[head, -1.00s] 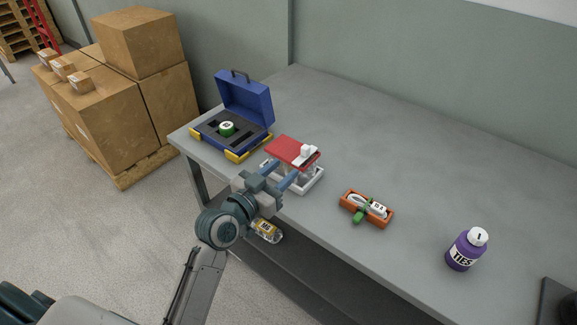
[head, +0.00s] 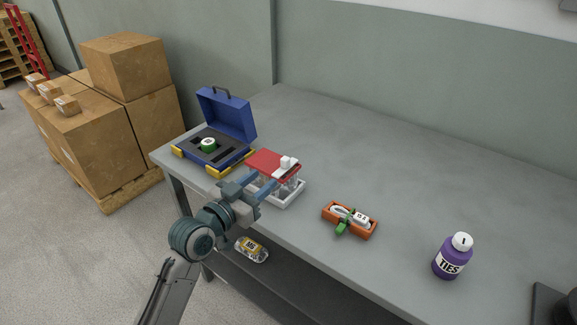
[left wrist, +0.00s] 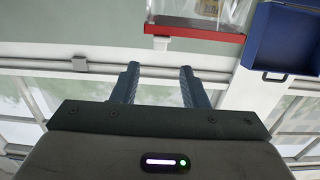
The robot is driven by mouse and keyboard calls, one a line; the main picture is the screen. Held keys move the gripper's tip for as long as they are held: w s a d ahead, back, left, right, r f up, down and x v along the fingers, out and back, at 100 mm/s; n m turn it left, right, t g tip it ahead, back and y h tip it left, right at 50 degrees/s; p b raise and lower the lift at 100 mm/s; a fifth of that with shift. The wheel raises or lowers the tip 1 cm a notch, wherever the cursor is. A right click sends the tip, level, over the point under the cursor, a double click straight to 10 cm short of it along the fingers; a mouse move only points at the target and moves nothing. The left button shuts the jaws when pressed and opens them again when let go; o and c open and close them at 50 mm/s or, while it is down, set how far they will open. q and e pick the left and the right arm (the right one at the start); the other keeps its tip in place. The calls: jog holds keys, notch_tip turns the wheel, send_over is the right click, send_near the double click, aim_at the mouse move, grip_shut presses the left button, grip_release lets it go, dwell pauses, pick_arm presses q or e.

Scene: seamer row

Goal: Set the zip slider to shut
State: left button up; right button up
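The zip slider (head: 287,163) is a small white block on the red strip (head: 268,160) above a clear bag, which sits in a white tray (head: 291,202) near the table's front edge. In the head view the slider is toward the strip's right end. My left gripper (head: 262,180) is open and empty in front of the strip. In the left wrist view its two blue fingers (left wrist: 157,72) stand apart. There the slider (left wrist: 160,43) lies beyond the fingertips, centred between them, not touched, near the left end of the strip (left wrist: 195,31). My right gripper is out of view.
An open blue case (head: 228,115) with a green-and-white roll stands left of the tray. An orange tray (head: 349,221) and a purple TIES bottle (head: 451,258) stand to the right. A clear packet (head: 252,249) lies on the lower shelf. The table's back is free.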

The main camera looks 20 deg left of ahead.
aim_at(283, 162)
pick_arm(q)
jog(key=p+x, duration=0.1)
jog(key=x, duration=0.9)
jog(key=shift+w+d, duration=0.1)
jog(key=shift+w, duration=0.1)
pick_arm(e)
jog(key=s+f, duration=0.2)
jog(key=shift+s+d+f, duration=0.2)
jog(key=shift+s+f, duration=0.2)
pick_arm(q)
jog(key=shift+c, duration=0.2)
jog(key=shift+f, duration=0.1)
grip_shut()
